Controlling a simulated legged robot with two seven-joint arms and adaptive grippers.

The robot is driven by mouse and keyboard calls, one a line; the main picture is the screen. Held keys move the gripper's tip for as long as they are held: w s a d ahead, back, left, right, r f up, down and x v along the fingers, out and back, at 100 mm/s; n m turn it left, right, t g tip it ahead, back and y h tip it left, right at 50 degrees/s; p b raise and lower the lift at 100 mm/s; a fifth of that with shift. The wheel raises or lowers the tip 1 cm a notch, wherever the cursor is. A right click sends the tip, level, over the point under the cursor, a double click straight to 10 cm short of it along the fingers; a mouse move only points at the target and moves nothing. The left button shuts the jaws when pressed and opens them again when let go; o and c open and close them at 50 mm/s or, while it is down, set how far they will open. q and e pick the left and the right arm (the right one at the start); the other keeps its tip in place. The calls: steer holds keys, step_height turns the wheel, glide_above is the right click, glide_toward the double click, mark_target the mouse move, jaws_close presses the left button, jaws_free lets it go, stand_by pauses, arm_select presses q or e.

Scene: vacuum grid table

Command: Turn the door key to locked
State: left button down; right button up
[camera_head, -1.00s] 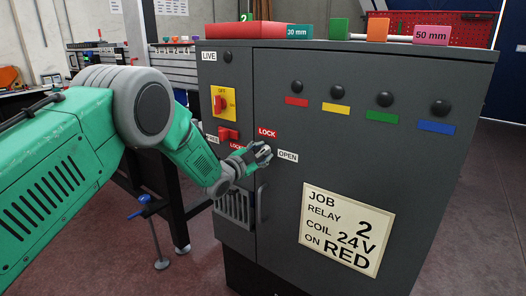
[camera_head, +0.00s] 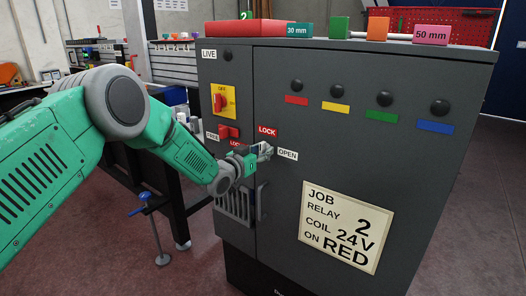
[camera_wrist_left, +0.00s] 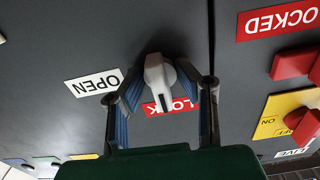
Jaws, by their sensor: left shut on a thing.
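The door key (camera_wrist_left: 158,80) is a light grey handle on the dark cabinet door, in the middle of the left wrist view. Its narrow, dark-marked end lies over the red LOCK label (camera_wrist_left: 185,104). The white OPEN label (camera_wrist_left: 95,83) is off to its left there. My left gripper (camera_wrist_left: 164,76) is shut on the key, one finger on each side. In the head view my left gripper (camera_head: 264,152) is at the door between the LOCK label (camera_head: 267,131) and the OPEN label (camera_head: 287,154), and largely hides the key. My right gripper is not in view.
The grey cabinet (camera_head: 310,180) has a red-and-yellow switch (camera_head: 222,100) and a red switch (camera_head: 228,132) left of the door seam. A dark door handle (camera_head: 262,202) is just below the gripper. Coloured blocks lie on top.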

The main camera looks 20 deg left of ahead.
arm_select(q)
steer(key=shift+f, duration=0.25)
stand_by(0.3)
steer(key=c, duration=1.6)
jaws_free()
steer(key=shift+o, duration=0.2)
steer(key=shift+r, duration=0.1)
steer(key=v, duration=1.2)
